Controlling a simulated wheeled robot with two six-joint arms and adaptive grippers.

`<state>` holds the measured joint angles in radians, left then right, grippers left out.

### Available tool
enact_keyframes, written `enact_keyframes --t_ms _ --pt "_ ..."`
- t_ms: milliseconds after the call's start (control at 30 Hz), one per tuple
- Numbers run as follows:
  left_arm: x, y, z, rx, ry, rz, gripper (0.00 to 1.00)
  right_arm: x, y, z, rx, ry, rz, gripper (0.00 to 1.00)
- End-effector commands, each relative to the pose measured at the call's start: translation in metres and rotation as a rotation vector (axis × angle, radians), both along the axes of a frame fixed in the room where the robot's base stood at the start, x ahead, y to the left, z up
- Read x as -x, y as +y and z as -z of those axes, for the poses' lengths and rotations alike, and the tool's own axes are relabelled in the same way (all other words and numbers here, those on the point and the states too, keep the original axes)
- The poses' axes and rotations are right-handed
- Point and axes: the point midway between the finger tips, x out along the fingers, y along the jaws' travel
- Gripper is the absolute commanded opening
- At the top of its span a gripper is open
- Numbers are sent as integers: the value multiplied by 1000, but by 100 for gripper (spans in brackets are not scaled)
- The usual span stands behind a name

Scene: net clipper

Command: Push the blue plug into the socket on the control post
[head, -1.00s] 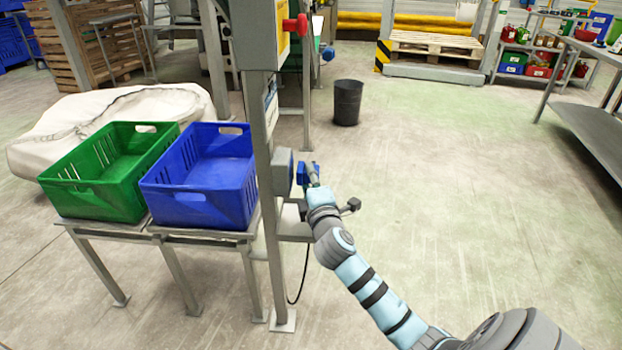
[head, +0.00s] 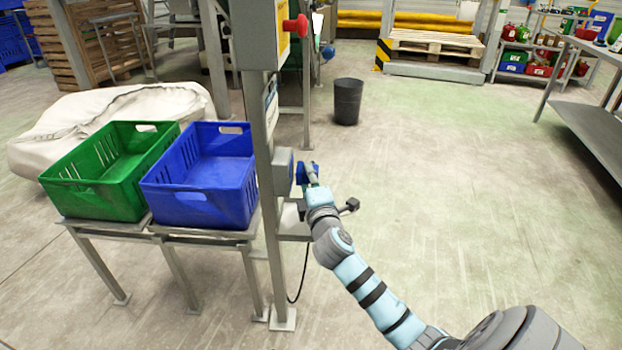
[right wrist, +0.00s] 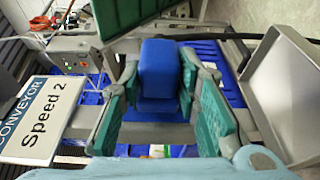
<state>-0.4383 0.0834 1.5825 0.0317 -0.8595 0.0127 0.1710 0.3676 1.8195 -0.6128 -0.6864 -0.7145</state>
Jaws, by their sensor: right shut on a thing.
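The blue plug (head: 302,174) is at the right side of the control post (head: 262,130) in the head view. My right gripper (head: 309,176) is shut on it; the right wrist view shows the plug (right wrist: 158,68) between two green-padded fingers (right wrist: 158,84). The socket box (head: 283,172), grey-blue, is fixed to the post just left of the plug. The socket's opening is hidden from the head view. Whether the plug touches the box or is partly in it, I cannot tell. My left gripper is not in view.
A grey shelf (head: 293,222) juts from the post below the gripper; it looks like a tray (right wrist: 290,95) in the wrist view. A black cable (head: 303,275) hangs below. A blue crate (head: 200,208) and green crate (head: 95,200) stand left.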

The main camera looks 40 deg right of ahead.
Motion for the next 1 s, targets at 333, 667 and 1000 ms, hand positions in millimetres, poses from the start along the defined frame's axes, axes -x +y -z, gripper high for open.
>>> enact_keyframes --t_ms 333,667,1000 --pt "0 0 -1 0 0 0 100 -5 5 -1 1 0 1 0" --pt "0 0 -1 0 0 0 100 -7 8 0 1 0 1 50" --pt "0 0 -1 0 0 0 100 -6 8 0 1 0 0 53"
